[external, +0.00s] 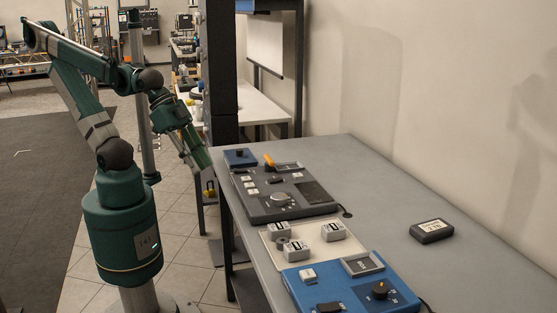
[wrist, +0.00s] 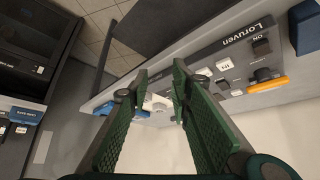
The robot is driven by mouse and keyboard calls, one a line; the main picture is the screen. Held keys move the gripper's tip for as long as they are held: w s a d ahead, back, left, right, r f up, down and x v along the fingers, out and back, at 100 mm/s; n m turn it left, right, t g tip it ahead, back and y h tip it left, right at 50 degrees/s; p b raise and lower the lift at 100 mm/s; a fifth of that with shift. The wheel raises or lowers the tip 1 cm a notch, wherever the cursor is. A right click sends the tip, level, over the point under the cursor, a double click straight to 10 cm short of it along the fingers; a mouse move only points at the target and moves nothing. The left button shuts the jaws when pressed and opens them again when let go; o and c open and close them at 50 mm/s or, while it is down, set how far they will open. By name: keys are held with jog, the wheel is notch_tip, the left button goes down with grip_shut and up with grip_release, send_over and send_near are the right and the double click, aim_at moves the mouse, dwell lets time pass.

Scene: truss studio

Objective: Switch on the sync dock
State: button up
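No label I can read says sync dock, so I cannot tell which device it is. A grey control panel (external: 300,205) stands on the table, with an orange lever (external: 269,160) at its far end. In the wrist view, the panel (wrist: 205,55) reads "Loruven". A dark switch (wrist: 262,46) there has "ON" beside it, and the orange lever (wrist: 268,85) is close by. A blue panel (external: 345,285) with a dark knob (external: 380,291) is nearest the external camera. My gripper (external: 205,163) is empty beside the table's far left edge. Its green fingers (wrist: 157,85) are apart.
A small blue box (external: 240,157) stands beyond the grey panel. A pale tray (external: 268,237) with white blocks lies between the two panels. A dark box (external: 431,230) lies to the right. The grey table (external: 375,195) is clear around it, along the wall.

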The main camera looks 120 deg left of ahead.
jog(key=shift+w+d+r, duration=0.1)
jog(key=shift+w+r, duration=0.25)
jog(key=shift+r, duration=0.1)
grip_shut()
jog(key=w+d+r+m+g+h+p, duration=0.1)
jog(key=w+d+r+p, duration=0.35)
jog(key=w, duration=0.45)
jog(key=w+d+r+m+p, duration=0.25)
jog(key=w+r, duration=0.35)
jog(key=w, duration=0.4)
jog(key=w+d+r+m+g+h+p, duration=0.1)
jog(key=w+d+r+p, duration=0.35)
jog(key=w, duration=0.45)
jog(key=w+d+f+m+g+p, duration=0.1)
jog(key=w+d+f+p, duration=0.1)
jog(key=w+d, duration=0.3)
jog(key=w+d+f+m+g+p, duration=0.1)
jog(key=w+d+p, duration=0.4)
jog(key=w, duration=0.6)
jog(key=w+d+f+m+g+p, duration=0.1)
jog(key=w+d+f+m+p, duration=0.1)
jog(key=w+d+f+p, duration=0.2)
jog(key=shift+w+d+f+h, duration=0.45)
jog(key=shift+w+d, duration=1.3)
jog(key=shift+w, duration=0.65)
jog(key=shift+m, duration=0.25)
